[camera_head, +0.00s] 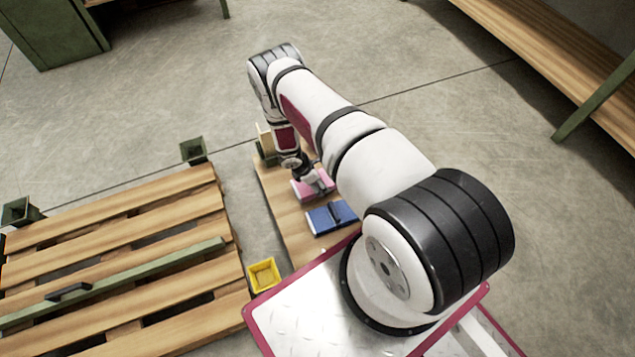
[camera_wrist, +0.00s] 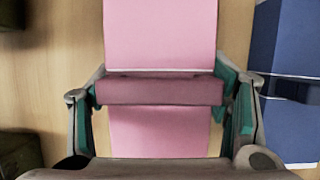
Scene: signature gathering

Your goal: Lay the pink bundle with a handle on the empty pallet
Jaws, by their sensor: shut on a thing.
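The pink bundle (camera_head: 301,193) lies on a wooden surface (camera_head: 272,198) in the head view, below my arm. In the wrist view the bundle (camera_wrist: 160,35) fills the middle, with its darker pink handle (camera_wrist: 160,91) across it. My gripper (camera_wrist: 160,93) is shut on the handle, one finger at each end. In the head view my gripper (camera_head: 303,172) partly hides the bundle. I cannot tell whether the bundle still touches the surface. The slatted wooden pallet (camera_head: 115,227) is at the left, with no bundle on it.
A blue bundle (camera_head: 320,222) with a dark band lies close beside the pink one. A green bar (camera_head: 150,273) with a black handle crosses above or on the pallet. A yellow bin (camera_head: 264,275) stands between pallet and my base. Green posts (camera_head: 193,150) stand at the pallet's corners.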

